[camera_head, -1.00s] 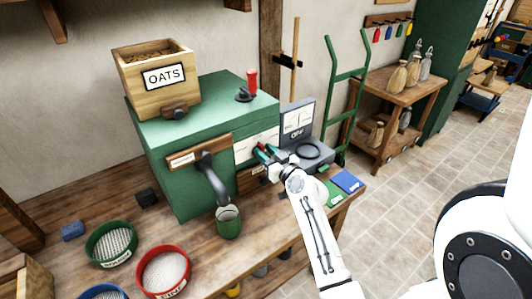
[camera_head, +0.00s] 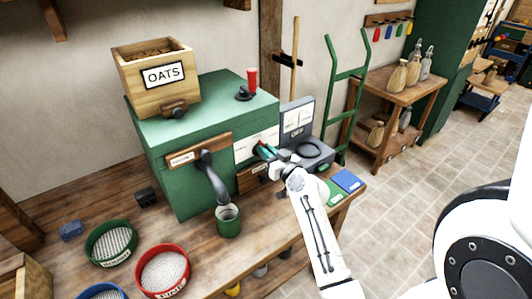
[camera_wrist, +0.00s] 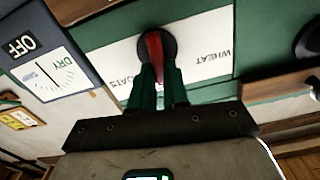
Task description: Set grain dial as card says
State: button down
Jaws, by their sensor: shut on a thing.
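The grain dial (camera_wrist: 170,42) is a round black knob with a red bar, on a white plate (camera_wrist: 205,62) on the green mill (camera_head: 185,190). The plate's words WHEAT and OATS show upside down in the wrist view. My gripper (camera_wrist: 158,88) is shut on the red bar, one green finger on each side. The bar runs nearly upright in the wrist view; its far tip is hidden between the fingers. In the head view my gripper (camera_head: 268,152) hides most of the dial. A wooden box (camera_head: 135,72) on the mill bears a card reading OATS (camera_head: 163,74).
A grey meter (camera_head: 298,118) stands right of the dial; DRY and OFF show on it in the wrist view. A green cup (camera_head: 229,224) stands under the spout. Green (camera_head: 110,262) and red (camera_head: 163,293) rimmed sieves are front left. Blue (camera_head: 347,181) and green cards lie right.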

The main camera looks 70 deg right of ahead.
jog(key=m, duration=0.6)
jog(key=d+f+m, duration=0.1)
jog(key=m, duration=0.3)
jog(key=shift+s+d+b, duration=0.1)
jog(key=shift+s+b, duration=0.2)
jog(key=shift+s, duration=0.05)
jog(key=shift+m, duration=0.4)
jog(key=c, duration=1.1)
grip_release()
jog(key=shift+s, duration=0.15)
jog(key=b+v, duration=0.2)
jog(key=v, duration=0.8)
jog(key=shift+s, duration=0.25)
